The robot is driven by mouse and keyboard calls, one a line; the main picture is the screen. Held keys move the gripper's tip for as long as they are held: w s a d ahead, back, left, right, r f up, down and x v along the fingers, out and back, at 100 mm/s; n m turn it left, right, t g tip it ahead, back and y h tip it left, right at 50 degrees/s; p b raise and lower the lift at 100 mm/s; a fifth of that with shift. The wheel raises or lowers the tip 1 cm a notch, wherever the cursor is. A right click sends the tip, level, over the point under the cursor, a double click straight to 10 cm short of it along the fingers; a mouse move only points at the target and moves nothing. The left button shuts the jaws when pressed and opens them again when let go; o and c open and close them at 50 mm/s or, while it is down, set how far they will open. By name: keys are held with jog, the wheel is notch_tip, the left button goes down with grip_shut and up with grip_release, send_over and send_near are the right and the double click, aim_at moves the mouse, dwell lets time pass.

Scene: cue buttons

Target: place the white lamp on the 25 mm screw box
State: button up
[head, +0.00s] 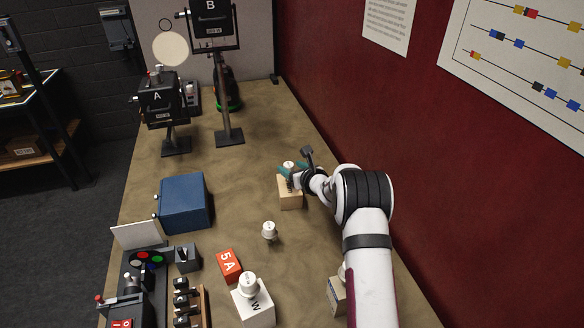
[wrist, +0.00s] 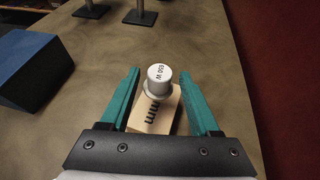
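A white lamp (wrist: 159,78) marked "650 W" stands upright on the light wooden box (wrist: 163,114), over its far part in the wrist view. A dark coiled or screw-like drawing shows on the box top; I cannot read a size. In the head view the same lamp (head: 289,166) sits on top of the box (head: 291,194), partly behind my gripper. My gripper (wrist: 163,80) has its teal fingers on both sides of the lamp, with a visible gap on each side. Another white lamp (head: 269,231) stands on the table, and a third (head: 249,284) is on a white box.
A blue box (head: 184,203), a red "5A" block (head: 229,266) and the white "W" box (head: 256,311) stand to the left and front. A beige box (head: 337,294) is partly behind my arm. Spotlights A (head: 160,101) and B (head: 213,25) stand farther back. The red wall is at right.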

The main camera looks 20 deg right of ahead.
jog(key=shift+r, duration=0.25)
jog(key=s+d+r+m+g+h, duration=0.1)
jog(key=s+r+m+g+h, duration=0.1)
jog(key=s+r+m, duration=0.45)
jog(key=s+d+r+m+g+h, duration=0.1)
jog(key=s+r+m+g+h, duration=0.15)
jog(key=s+m, duration=0.75)
jog(key=s+a+m+g+y, duration=0.1)
jog(key=s+a+m+g, duration=0.2)
jog(key=s+m, duration=0.6)
jog(key=s+a+m+g+y, duration=0.1)
jog(key=s+a+m+g, duration=0.2)
jog(key=s+a+m, duration=0.4)
jog(key=s+a+m+g+y, duration=0.2)
jog(key=s+a+m, duration=0.3)
jog(key=s, duration=1.6)
jog(key=r+m+g, duration=0.1)
jog(key=m, duration=0.4)
jog(key=shift+a+m, duration=0.35)
jog(key=shift+a, duration=0.05)
